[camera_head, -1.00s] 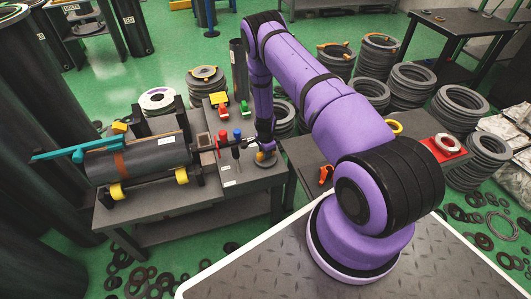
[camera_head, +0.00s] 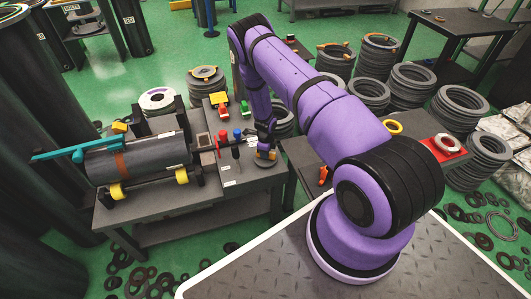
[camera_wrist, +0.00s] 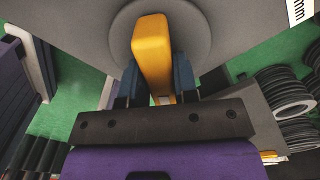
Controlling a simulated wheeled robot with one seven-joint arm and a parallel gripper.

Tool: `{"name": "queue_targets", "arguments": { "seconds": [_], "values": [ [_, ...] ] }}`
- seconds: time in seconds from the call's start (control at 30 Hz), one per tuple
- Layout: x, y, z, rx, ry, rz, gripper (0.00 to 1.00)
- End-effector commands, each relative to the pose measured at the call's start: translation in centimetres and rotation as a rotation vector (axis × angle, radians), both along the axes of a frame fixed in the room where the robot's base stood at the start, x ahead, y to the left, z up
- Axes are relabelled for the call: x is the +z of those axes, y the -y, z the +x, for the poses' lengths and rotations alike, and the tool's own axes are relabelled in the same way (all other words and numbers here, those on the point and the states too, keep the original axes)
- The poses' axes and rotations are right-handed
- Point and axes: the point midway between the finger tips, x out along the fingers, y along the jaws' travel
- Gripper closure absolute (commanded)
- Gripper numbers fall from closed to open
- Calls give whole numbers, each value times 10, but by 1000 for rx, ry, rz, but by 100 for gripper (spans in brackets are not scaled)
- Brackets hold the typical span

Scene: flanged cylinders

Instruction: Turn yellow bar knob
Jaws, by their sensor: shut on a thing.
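The yellow bar knob (camera_wrist: 152,45) stands on a round grey base (camera_wrist: 195,30) in the wrist view, its long side running nearly up and down the picture. My gripper (camera_wrist: 156,72) has one blue finger on each side of the bar and is shut on it. In the head view the yellow knob (camera_head: 265,155) is a small spot at the right end of the grey workbench. My gripper (camera_head: 266,146) reaches down onto it there, and the fingers are too small to make out.
A dark cylinder (camera_head: 140,160) lies on the bench further left. Stacked grey rings (camera_head: 375,55) stand on the floor behind my arm.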

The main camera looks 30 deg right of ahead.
Motion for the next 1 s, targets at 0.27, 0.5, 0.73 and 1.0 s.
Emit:
{"name": "queue_targets", "arguments": {
  "seconds": [0.27,0.5,0.73,1.0],
  "values": [
    [0,0,1,-85,1,0,96],
    [0,0,1,-103,1,-2,96],
    [0,0,1,-103,1,-1,96],
    [0,0,0,-102,1,-1,47]
  ]
}}
